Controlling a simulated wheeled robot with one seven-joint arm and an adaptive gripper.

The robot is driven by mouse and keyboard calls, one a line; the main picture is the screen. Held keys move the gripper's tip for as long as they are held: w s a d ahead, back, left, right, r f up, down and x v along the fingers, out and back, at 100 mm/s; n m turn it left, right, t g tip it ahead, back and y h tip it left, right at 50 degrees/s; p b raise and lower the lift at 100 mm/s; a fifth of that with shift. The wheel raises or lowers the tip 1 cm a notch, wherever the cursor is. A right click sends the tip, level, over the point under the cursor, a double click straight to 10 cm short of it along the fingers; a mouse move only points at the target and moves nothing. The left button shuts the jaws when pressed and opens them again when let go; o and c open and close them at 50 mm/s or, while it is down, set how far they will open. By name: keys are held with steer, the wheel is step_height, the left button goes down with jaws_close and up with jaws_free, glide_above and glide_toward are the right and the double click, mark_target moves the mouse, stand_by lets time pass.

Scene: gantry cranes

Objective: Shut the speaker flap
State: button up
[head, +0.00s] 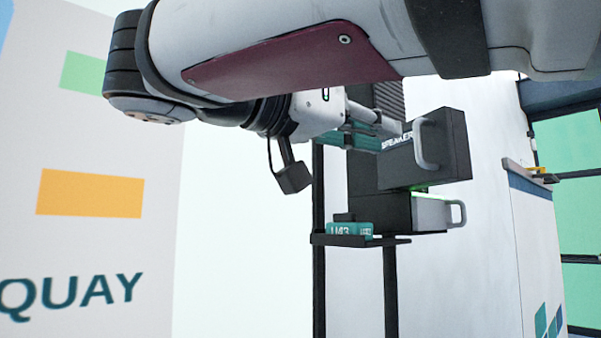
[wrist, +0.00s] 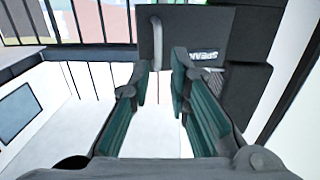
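The speaker flap (head: 452,150) is a dark, thick panel with a pale upright handle (head: 427,148) and white "SPEAKER" lettering. It seems to stand out at an angle from the dark unit behind it; its hinge is not clear. In the wrist view the flap (wrist: 210,24) is ahead at the top, with its handle (wrist: 153,42) near the left side. My gripper (head: 392,132) is in front of the flap. In the wrist view my gripper (wrist: 164,72) is open, its teal-padded fingers apart, with the handle's lower end between or just beyond the tips. Contact cannot be told.
Below the flap is a second dark box with a light front (head: 432,212) and its own handle. A small shelf (head: 345,241) holds a teal "LM3" block (head: 350,229). A white cabinet (head: 535,250) stands at right, and a QUAY panel (head: 85,230) at left.

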mark_target(416, 141)
steer(key=p+x, duration=0.1)
steer(key=x, duration=0.8)
steer(key=shift+d+r, duration=0.1)
steer(key=shift+d, duration=0.05)
jaws_close()
